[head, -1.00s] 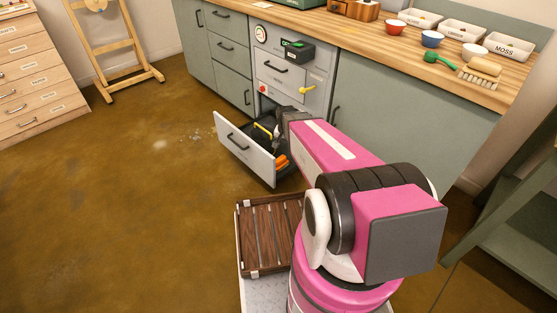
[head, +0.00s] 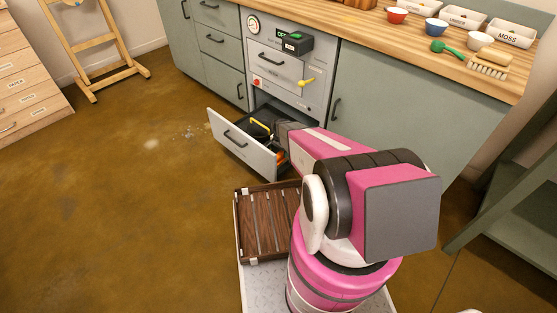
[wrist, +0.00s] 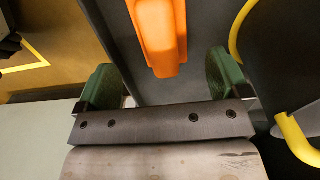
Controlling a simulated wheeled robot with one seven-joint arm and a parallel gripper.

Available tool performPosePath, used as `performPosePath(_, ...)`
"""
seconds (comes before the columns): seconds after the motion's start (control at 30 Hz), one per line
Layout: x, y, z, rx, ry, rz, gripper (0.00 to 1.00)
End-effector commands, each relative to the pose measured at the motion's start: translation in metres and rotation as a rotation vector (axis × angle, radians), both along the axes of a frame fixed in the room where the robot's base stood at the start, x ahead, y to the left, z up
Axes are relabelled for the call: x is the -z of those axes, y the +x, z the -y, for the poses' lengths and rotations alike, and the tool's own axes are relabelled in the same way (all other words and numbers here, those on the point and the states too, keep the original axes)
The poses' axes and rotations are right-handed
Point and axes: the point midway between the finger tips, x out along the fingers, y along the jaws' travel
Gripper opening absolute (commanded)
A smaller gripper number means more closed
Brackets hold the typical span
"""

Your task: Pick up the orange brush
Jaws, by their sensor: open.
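The orange brush (wrist: 160,32) lies in the open drawer (head: 240,150); the wrist view shows only a smooth orange length of it, cut off by the top edge. A small bit of orange (head: 281,156) shows in the head view beside my arm. My gripper (wrist: 165,84) is open and empty, with a green fingertip pad on either side. The orange brush lies ahead of the palm, roughly in line with the gap between the pads, and no pad visibly touches it. In the head view my arm hides the fingers.
Yellow curved handles (wrist: 296,138) lie close to the right finger. The drawer's pale front wall (wrist: 32,128) is near the left finger. A slatted wooden tray (head: 240,225) stands beside my arm. The counter (head: 400,42) overhangs behind the drawer.

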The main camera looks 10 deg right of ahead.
Motion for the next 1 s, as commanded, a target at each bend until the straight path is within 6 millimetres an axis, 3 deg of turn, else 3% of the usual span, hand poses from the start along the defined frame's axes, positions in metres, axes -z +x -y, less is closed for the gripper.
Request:
performPosePath(0.27,0.022,0.001,-0.001,-0.001,0.000,0.000,0.94)
performPosePath(0.57,0.062,0.003,-0.002,-0.001,-0.001,-0.001,0.94)
performPosePath(0.83,0.065,0.002,-0.002,-0.001,0.000,0.000,0.94)
performPosePath(0.87,0.065,0.002,-0.002,-0.001,0.000,0.000,0.87)
performPosePath(1.0,0.065,0.002,-0.002,-0.001,0.000,0.000,0.42)
